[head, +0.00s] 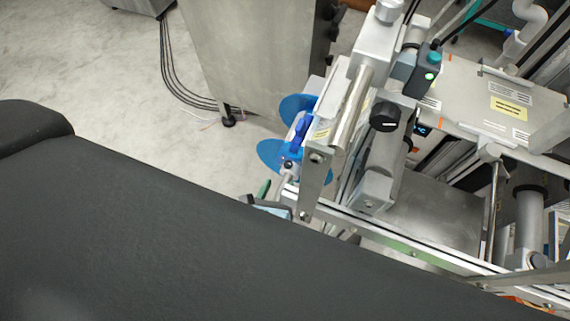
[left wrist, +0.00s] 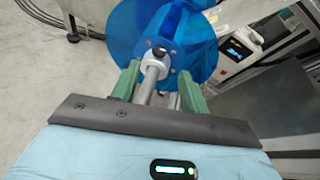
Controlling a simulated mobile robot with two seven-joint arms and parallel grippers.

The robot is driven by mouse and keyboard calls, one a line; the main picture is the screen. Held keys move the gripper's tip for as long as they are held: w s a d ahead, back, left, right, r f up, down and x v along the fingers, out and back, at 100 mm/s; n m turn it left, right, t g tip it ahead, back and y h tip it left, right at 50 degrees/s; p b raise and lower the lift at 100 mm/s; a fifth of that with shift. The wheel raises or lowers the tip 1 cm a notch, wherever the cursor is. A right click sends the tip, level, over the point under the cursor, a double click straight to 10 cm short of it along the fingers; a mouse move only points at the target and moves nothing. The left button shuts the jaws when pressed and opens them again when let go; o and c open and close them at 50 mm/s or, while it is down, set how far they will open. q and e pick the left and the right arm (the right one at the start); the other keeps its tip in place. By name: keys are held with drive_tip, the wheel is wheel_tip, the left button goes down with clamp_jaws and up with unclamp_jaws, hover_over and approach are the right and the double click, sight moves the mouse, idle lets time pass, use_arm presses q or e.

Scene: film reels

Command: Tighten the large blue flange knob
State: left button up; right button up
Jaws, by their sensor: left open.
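The large blue flange (head: 270,153) shows in the head view at the left side of the machine, below a second blue disc part (head: 298,106). A darker blue handle-like part (head: 301,130) lies between them. Contact cannot be told. In the head view my left gripper (head: 274,186) is small and partly hidden. My right gripper is not visible.
The machine's metal frame rail (head: 400,243) runs just right of my left gripper. A black knob (head: 384,116) and a control box with a green light (head: 427,78) stand above it. A grey cabinet (head: 250,50) stands behind. Open floor (head: 110,80) lies to the left.

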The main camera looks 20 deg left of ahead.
sight(287, 165)
use_arm(q)
drive_tip(key=x, duration=0.7)
drive_tip(key=shift+w+f, duration=0.15)
drive_tip(key=shift+w, duration=0.1)
clamp_jaws()
